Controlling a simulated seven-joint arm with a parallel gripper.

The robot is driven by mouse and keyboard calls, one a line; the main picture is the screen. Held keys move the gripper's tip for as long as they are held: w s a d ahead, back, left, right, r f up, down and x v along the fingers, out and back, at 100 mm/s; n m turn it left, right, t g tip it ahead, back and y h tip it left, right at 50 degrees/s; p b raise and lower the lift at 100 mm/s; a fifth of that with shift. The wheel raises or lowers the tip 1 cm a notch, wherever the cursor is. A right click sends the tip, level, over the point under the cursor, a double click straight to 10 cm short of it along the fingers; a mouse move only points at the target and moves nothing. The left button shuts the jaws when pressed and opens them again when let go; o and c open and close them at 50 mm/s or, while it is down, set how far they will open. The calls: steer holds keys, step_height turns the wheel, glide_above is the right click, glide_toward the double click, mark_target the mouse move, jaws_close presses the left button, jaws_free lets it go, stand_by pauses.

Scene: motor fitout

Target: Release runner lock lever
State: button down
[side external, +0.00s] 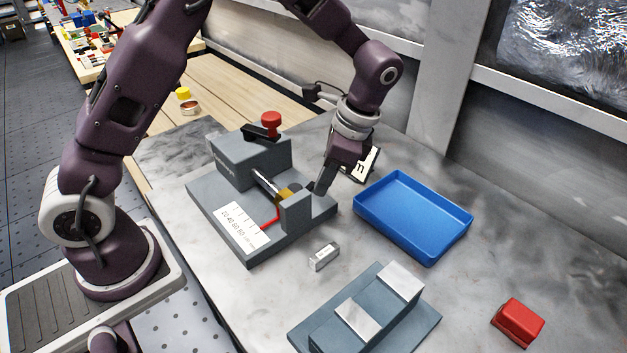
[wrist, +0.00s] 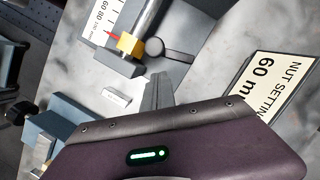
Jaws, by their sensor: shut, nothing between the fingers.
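The grey fixture (side external: 232,160) stands on the marbled table and carries a steel rod with a brass block (side external: 288,193) and a red pointer beside a printed scale (side external: 243,227). A black lever with a red knob (side external: 270,122) sits on top of its housing. In the wrist view, a dark rounded bar (wrist: 172,52) lies beside the brass block (wrist: 129,46); I cannot tell which part is the runner lock lever. My gripper (side external: 320,190) is shut and empty, pointing down by the right end of the fixture. Its fingers also show in the wrist view (wrist: 158,82); contact is unclear.
A blue tray (side external: 442,251) lies right of the fixture. A small pale block (side external: 323,257), a stepped grey stand (side external: 318,335) and a red block (side external: 518,322) are in front. A card reading "NUT SETTING 60 m" (wrist: 268,90) is behind my gripper. Table between these is clear.

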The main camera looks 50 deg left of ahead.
steer(key=shift+s+a+f, duration=0.15)
steer(key=shift+s+a, duration=0.5)
steer(key=shift+a, duration=0.05)
